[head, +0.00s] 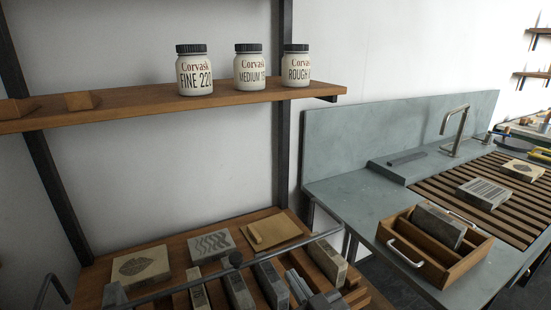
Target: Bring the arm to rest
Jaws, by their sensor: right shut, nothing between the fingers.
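My right gripper (296,282) shows at the bottom edge, low over the crowded lower shelf. Its light grey fingers are close together, shut with nothing between them. Most of the arm behind it is out of the picture. My left gripper is not in view.
Slabs and blocks stand on the lower shelf (95,276) behind a dark rail (165,292) around the gripper. Above, an upper shelf (135,100) bears three jars (249,72). Right, a grey sink bench (345,195) holds a wooden caddy (465,262) with a stone block.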

